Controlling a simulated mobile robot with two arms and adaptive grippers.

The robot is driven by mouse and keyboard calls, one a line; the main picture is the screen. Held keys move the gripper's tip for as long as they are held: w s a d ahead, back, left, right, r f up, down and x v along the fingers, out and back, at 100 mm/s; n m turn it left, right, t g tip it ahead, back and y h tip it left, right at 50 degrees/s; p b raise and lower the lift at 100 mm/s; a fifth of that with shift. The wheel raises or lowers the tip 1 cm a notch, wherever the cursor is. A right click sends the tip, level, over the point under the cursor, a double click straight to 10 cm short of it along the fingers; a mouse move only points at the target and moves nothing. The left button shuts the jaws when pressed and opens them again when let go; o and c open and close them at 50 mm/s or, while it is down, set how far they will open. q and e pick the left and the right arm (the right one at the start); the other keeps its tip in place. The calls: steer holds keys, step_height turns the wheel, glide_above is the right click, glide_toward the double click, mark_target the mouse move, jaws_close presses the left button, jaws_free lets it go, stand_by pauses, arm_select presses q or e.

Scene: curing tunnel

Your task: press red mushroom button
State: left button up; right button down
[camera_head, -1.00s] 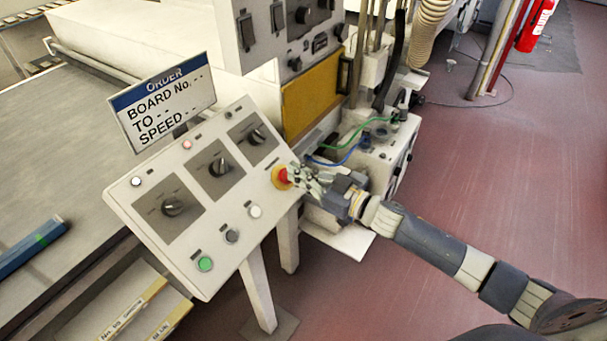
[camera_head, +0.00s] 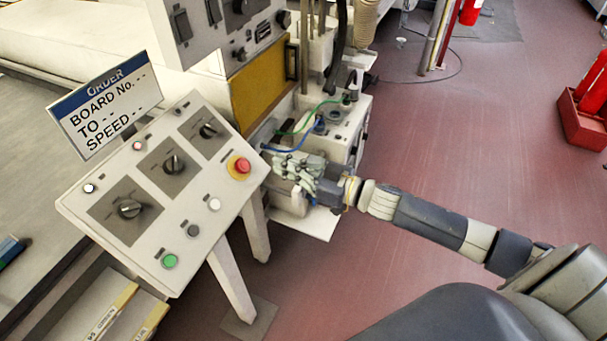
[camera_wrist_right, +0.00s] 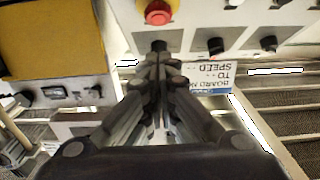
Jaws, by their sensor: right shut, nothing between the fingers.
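The red mushroom button (camera_head: 242,165) sits on a yellow base at the right edge of the sloped white control panel (camera_head: 224,190) in the head view. It also shows at the top of the right wrist view (camera_wrist_right: 158,12), beyond the fingertips. My right gripper (camera_head: 276,164) is shut and empty, just right of the panel edge and apart from the button in the head view. In the wrist view its closed fingers (camera_wrist_right: 159,50) point toward the panel, below the button. My left gripper is not in view.
The panel carries three dark rotary knobs, a green button (camera_head: 169,261) and several small lamps and buttons. An order sign (camera_head: 106,103) stands behind it. Blue and green cables run by a white box (camera_head: 345,135) near my gripper.

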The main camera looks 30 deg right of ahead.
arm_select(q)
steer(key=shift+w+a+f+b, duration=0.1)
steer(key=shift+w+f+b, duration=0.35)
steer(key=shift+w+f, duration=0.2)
arm_select(e)
steer(key=shift+v, duration=1.95)
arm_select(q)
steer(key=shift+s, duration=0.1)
arm_select(e)
steer(key=shift+r, duration=0.1)
